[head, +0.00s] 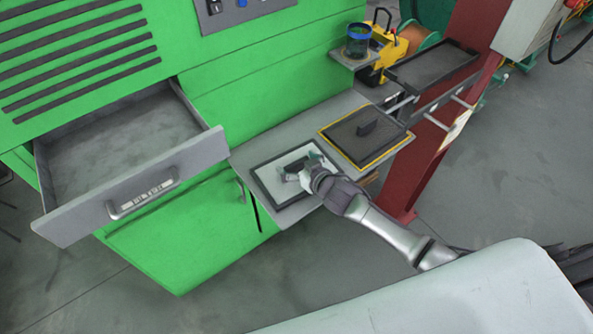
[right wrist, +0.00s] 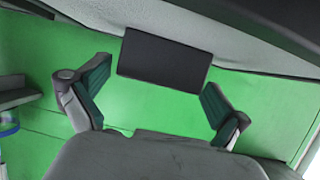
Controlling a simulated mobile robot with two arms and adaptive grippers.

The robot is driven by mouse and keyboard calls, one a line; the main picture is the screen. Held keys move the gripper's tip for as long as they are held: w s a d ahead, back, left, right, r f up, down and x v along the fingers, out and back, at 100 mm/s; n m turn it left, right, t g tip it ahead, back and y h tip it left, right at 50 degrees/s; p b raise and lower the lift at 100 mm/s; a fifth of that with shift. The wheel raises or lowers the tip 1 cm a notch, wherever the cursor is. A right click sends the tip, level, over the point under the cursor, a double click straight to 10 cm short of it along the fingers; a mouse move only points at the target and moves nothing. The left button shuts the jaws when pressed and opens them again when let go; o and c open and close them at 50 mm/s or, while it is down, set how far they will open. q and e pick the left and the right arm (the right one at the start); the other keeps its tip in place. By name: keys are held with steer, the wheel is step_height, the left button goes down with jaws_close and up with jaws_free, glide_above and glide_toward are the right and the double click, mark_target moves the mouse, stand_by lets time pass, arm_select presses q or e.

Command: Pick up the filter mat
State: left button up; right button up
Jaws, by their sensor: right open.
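A pale mat with a dark frame (head: 272,183) lies flat on the grey shelf at the green cabinet. A dark mat with a yellow edge and a raised black handle (head: 365,139) lies to its right. The pictures do not show which is the filter mat. My right gripper (head: 299,171) is over the pale mat and hides part of it. In the right wrist view the right gripper (right wrist: 157,80) is open, its fingers on either side of a dark block (right wrist: 165,62), which looks like the pale mat's handle. I cannot tell whether they touch it. My left gripper is out of view.
An open, empty-looking drawer (head: 130,192) juts out to the left. A dark cup with a blue rim (head: 358,40) stands on a small upper shelf. A red post (head: 430,140) and a dark tray (head: 435,66) are at the right.

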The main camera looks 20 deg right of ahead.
steer(key=c, duration=1.1)
